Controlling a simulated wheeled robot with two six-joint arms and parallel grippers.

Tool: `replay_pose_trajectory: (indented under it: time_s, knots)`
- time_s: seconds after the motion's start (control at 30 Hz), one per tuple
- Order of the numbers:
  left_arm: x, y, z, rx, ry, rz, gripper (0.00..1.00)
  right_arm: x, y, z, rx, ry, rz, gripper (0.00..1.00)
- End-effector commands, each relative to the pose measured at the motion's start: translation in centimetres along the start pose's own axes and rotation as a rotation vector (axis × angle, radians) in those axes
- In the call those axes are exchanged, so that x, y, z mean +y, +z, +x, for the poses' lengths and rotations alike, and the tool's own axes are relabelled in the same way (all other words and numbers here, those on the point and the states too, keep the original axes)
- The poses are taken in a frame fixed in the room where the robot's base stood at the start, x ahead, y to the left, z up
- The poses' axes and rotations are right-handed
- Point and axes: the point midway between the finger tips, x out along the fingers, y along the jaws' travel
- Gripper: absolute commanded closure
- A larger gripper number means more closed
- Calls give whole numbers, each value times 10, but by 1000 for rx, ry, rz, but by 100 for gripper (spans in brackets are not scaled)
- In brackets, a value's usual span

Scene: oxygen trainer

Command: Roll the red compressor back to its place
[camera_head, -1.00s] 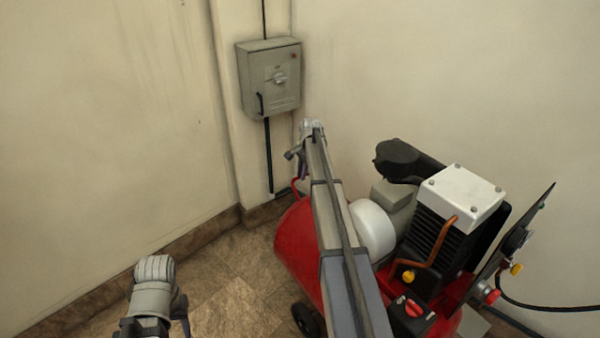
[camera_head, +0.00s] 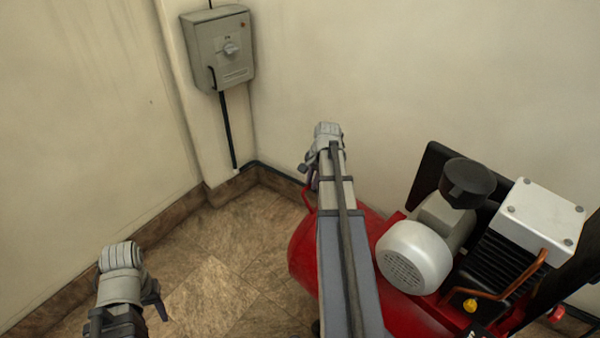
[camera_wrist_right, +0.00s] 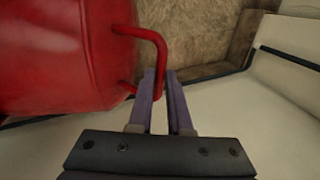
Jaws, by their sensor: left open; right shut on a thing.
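The red compressor (camera_head: 303,250) stands on the floor at the right of the head view, with a white-topped pump head (camera_head: 541,212) and a grey motor (camera_head: 414,256). My right arm crosses in front of its tank. In the right wrist view the red tank (camera_wrist_right: 60,55) fills the upper left, and its bent red handle (camera_wrist_right: 150,37) runs down between the fingers. My right gripper (camera_wrist_right: 166,78) is shut on that handle; in the head view it is at the tank's far end. My left gripper (camera_head: 128,310) is open and empty over the floor at the lower left, apart from the compressor.
A grey switch box (camera_head: 218,50) hangs on the wall at the corner, with a black cable below it. Brown skirting (camera_head: 232,187) runs along the walls. Tiled floor (camera_head: 205,250) lies clear between the left wall and the compressor.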

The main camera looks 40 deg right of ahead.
Motion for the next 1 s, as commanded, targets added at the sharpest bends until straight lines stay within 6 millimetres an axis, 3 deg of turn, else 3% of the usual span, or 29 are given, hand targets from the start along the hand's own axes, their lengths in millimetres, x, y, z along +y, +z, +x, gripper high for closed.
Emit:
replay_pose_trajectory:
  time_s: [0.03, 0.3, 0.6, 1.0]
  knots:
    - [0, 0, 0, 0, 0, 0, 50, 30, 3, -6, 0, 33, 8, 100]
    - [0, 0, 0, 0, 0, 0, 50, 72, 3, -15, -1, 32, 8, 100]
    - [0, 0, 0, 0, 0, 0, 50, 86, 1, -19, -2, 29, 4, 100]
    - [0, 0, 0, 0, 0, 0, 50, 90, 1, -19, -1, 35, 6, 100]
